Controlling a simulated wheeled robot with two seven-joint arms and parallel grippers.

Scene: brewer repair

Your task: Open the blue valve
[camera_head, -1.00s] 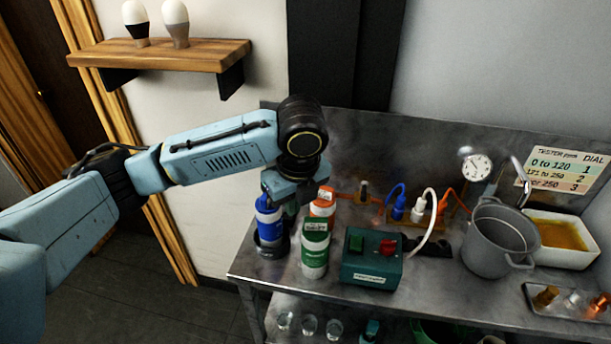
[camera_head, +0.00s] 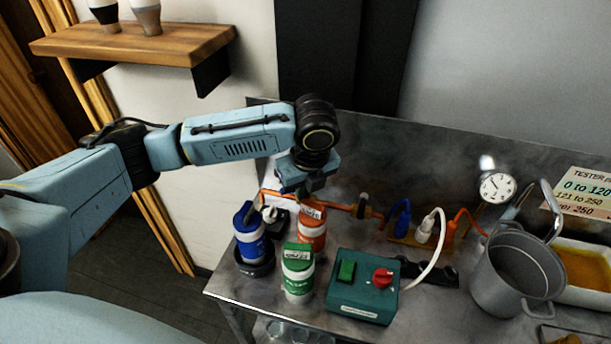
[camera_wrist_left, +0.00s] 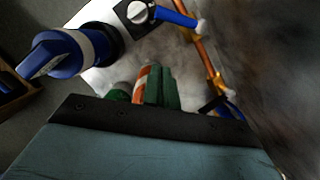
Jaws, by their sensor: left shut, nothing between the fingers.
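The left gripper (camera_head: 300,190) is shut and empty, hanging just behind the orange bottle; its fingertips are hard to make out. In the left wrist view, a blue lever (camera_wrist_left: 172,17) sticks out to the right from a silver knob (camera_wrist_left: 137,12) on a black square plate, fixed to a white panel. In the head view, the knob and dark plate (camera_head: 272,213) show between the blue and orange bottles, left of the gripper; the lever cannot be made out there. The gripper looks apart from the lever. My right gripper is not in view.
The blue bottle (camera_head: 248,243), orange bottle (camera_head: 312,229) and green-capped bottle (camera_head: 298,281) stand close to the gripper. A green switch box (camera_head: 362,290), plugs with cables (camera_head: 425,228), a gauge (camera_head: 497,188) and a grey pot (camera_head: 512,278) stand to the right.

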